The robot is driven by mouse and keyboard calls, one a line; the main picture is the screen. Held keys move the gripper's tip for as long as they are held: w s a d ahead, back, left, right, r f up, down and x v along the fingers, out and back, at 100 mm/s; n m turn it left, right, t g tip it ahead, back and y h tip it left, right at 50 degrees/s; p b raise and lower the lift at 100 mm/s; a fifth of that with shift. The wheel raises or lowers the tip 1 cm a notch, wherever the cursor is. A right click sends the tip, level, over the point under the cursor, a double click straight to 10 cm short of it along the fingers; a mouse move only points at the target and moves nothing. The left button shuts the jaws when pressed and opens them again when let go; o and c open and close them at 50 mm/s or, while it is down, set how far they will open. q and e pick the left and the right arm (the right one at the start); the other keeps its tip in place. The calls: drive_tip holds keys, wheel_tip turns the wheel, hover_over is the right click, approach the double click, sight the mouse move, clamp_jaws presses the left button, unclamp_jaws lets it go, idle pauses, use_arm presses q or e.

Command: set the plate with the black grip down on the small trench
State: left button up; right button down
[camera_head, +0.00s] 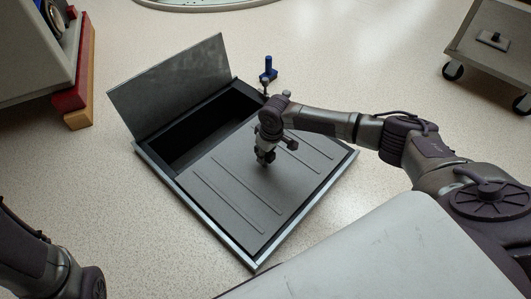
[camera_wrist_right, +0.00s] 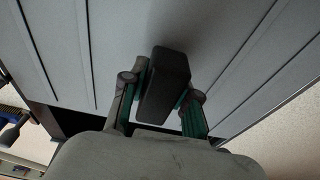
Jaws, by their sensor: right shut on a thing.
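The grey ribbed plate (camera_head: 231,190) lies roughly level over the right and near part of the small trench, inside its metal frame (camera_head: 220,242). The left part of the trench (camera_head: 205,130) is an open dark gap. My right gripper (camera_head: 265,160) is above the plate's middle. In the right wrist view its green-sided fingers are shut on the black grip (camera_wrist_right: 166,86), which stands on the plate (camera_wrist_right: 110,50). I cannot tell whether the plate rests fully on the frame. Only part of my left arm shows at the lower left; its gripper is out of view.
A grey lid panel (camera_head: 175,82) stands tilted up along the trench's far left side. A blue post (camera_head: 268,70) stands at the far corner. A wheeled cart (camera_head: 500,45) is at the upper right, and a cabinet (camera_head: 30,50) at the upper left.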

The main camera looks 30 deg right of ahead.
drive_tip(key=shift+w+r, duration=0.1)
drive_tip(key=c, duration=0.8)
unclamp_jaws()
drive_tip(key=shift+s+f, duration=0.2)
drive_tip(key=shift+f, duration=0.05)
drive_tip(key=r, duration=0.4)
drive_tip(key=s+r, duration=0.1)
drive_tip(key=r, duration=0.7)
drive_tip(key=shift+s+d, duration=0.3)
drive_tip(key=shift+d, duration=0.05)
